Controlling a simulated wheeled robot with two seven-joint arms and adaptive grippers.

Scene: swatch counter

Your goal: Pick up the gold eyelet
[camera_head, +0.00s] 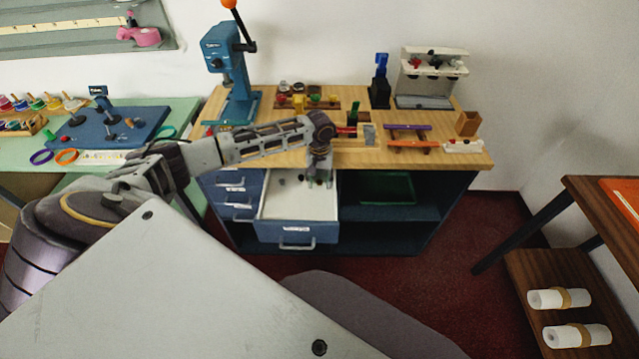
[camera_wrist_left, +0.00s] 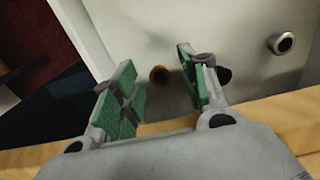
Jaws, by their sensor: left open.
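The gold eyelet (camera_wrist_left: 159,75) is a small brass-coloured ring with a dark centre, lying on the pale floor of the open drawer (camera_head: 283,208). In the left wrist view it shows between the two green-padded fingers of my left gripper (camera_wrist_left: 156,62). The fingers are open and apart from it; whether they reach its height I cannot tell. In the head view my left gripper (camera_head: 320,182) points down into the right part of the drawer, and I cannot make out the gold eyelet there. My right gripper is not in view.
A silver eyelet (camera_wrist_left: 280,43) lies in the drawer to the right. A dark round piece (camera_wrist_left: 223,76) is partly hidden behind the right finger. The wooden bench top (camera_head: 353,157) lies above the drawer, with a blue press (camera_head: 231,75) and small tools on it.

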